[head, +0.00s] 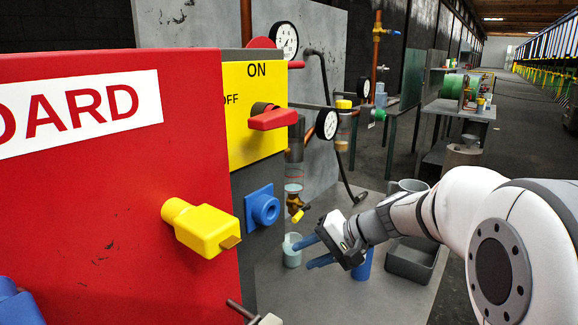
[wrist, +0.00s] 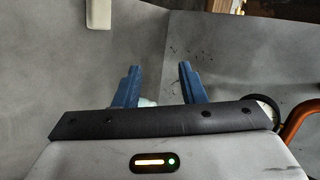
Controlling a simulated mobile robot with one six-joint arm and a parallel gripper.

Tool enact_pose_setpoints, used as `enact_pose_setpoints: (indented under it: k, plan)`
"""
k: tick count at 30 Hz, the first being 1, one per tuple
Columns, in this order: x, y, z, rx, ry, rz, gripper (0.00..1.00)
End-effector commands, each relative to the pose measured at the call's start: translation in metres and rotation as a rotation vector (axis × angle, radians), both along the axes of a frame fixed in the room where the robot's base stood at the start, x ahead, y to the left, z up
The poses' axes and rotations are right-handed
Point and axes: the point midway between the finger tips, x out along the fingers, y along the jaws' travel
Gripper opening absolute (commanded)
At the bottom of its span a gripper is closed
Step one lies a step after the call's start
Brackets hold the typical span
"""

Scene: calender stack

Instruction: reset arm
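My gripper (head: 303,253) reaches in from the right over the grey bench, with its two blue fingers spread apart. The wrist view also shows the two fingers (wrist: 157,82) apart with nothing held between them. A small clear cup (head: 291,257) with pale liquid stands just beyond the fingertips, partly overlapped by them in the head view. I cannot tell whether they touch. My white arm fills the lower right of the head view.
A red board (head: 130,200) with a yellow key-like handle (head: 203,228) stands at left. Beside it is a yellow panel with a red switch (head: 272,119). A blue cylinder (head: 363,264) and a grey bin (head: 410,262) sit near my wrist. The bench front (head: 320,300) is clear.

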Motion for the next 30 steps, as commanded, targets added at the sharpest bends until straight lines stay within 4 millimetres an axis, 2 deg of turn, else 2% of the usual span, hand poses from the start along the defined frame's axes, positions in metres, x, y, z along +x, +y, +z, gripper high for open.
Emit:
enact_pose_setpoints:
  k: [1,6,9,12,15,18,30]
  plan:
    - [-0.027,0.0,0.01,-0.085,0.013,0.033,0.37]
    - [-0.107,-0.023,0.006,-0.398,0.048,0.122,0.37]
    - [-0.145,-0.044,0.006,-0.577,0.04,0.157,0.37]
    - [-0.172,-0.065,0.007,-0.726,0.022,0.182,0.37]
    - [-0.189,-0.081,0.008,-0.836,0.0,0.198,0.37]
    - [-0.197,-0.091,0.008,-0.899,-0.017,0.205,0.37]
    - [-0.2,-0.095,0.006,-0.927,-0.023,0.21,0.37]
